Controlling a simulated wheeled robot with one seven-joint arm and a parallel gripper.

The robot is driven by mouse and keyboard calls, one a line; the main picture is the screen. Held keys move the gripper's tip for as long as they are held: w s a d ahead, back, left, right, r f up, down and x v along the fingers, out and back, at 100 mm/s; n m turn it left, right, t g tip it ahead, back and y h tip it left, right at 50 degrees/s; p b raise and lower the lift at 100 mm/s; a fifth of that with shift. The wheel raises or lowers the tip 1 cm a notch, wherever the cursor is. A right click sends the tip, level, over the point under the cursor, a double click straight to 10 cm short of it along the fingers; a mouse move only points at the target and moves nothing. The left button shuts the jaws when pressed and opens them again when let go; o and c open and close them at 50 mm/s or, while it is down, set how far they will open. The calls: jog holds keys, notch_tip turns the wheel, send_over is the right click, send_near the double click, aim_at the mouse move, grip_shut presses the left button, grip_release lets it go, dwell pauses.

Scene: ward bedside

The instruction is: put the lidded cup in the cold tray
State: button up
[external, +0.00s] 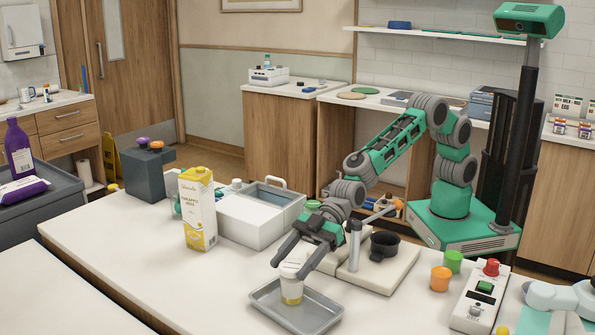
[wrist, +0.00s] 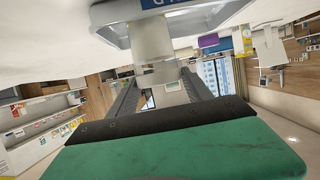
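The lidded cup (external: 292,289) is pale with a white lid and a yellow band low on its side. It stands upright within the outline of the shallow grey tray (external: 325,318) at the front of the counter. I cannot tell if its base touches the tray floor. My gripper (external: 288,268) reaches down with one finger on each side of the cup, close against it near the lid. In the wrist view, the cup (wrist: 153,42) sits between my gripper's fingers (wrist: 160,75), and the tray (wrist: 110,14) with a blue label is beyond it.
A yellow-and-white juice carton (external: 198,210) and a white open box (external: 258,220) stand to the left. A dark pot (external: 383,245) on a pale base, an orange cup (external: 440,279) and a green cup (external: 453,261) are to the right. The counter front left is clear.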

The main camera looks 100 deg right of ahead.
jog(key=shift+o, duration=1.4)
jog(key=shift+r, duration=0.1)
jog(key=shift+r+p, duration=0.25)
jog(key=shift+p, duration=0.1)
jog(key=b+v, duration=0.1)
jog(key=v, duration=1.1)
jog(key=shift+b, duration=0.4)
jog(key=shift+f, duration=0.15)
